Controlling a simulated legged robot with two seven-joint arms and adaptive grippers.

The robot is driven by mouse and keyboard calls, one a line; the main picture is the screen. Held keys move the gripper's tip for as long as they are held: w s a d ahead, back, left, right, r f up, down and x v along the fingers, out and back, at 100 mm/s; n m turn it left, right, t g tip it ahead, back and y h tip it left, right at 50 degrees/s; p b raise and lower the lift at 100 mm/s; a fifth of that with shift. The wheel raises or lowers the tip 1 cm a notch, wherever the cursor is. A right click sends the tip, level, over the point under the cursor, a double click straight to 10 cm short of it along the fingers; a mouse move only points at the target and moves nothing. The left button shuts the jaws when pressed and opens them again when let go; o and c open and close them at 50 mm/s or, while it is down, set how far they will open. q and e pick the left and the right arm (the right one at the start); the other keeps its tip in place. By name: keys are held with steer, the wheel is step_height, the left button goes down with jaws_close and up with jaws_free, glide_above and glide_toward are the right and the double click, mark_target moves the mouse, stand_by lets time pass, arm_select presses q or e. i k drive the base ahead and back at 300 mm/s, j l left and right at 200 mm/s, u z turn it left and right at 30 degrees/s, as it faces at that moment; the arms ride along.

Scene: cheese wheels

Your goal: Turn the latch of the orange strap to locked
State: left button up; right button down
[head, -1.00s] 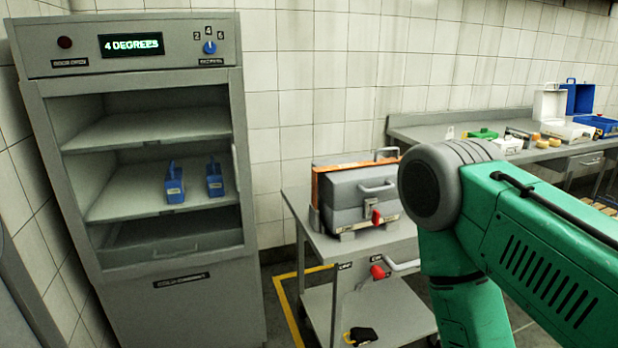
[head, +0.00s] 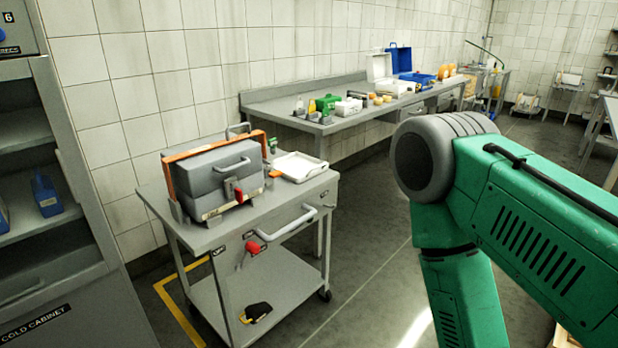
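The orange strap (head: 171,184) runs around a grey case (head: 213,175) that stands on the grey cart (head: 283,214). A red-tipped latch (head: 238,194) sits on the front of the case; whether it is the strap's latch, and whether it is locked, I cannot tell. An orange piece (head: 274,174) lies at the case's right side. Another red knob (head: 253,247) is on the cart's front panel. My green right arm fills the right of the head view, well apart from the case, and its gripper is out of frame. My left gripper is not in view.
A white tray (head: 299,166) lies on the cart, right of the case. The cold cabinet (head: 80,290) is close at the left. A long bench (head: 262,105) with boxes and small items runs along the back wall. Floor right of the cart is clear.

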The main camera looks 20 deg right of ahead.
mark_target(272, 174)
steer(key=i+l+z, duration=0.15)
steer(key=z, duration=0.25)
steer(key=i+l+z, duration=0.15)
steer(key=z, duration=0.25)
steer(key=i+l+z, duration=0.1)
steer(key=i+z, duration=0.4)
steer(key=z, duration=0.2)
steer(key=i+z, duration=0.3)
steer(key=i+u, duration=0.2)
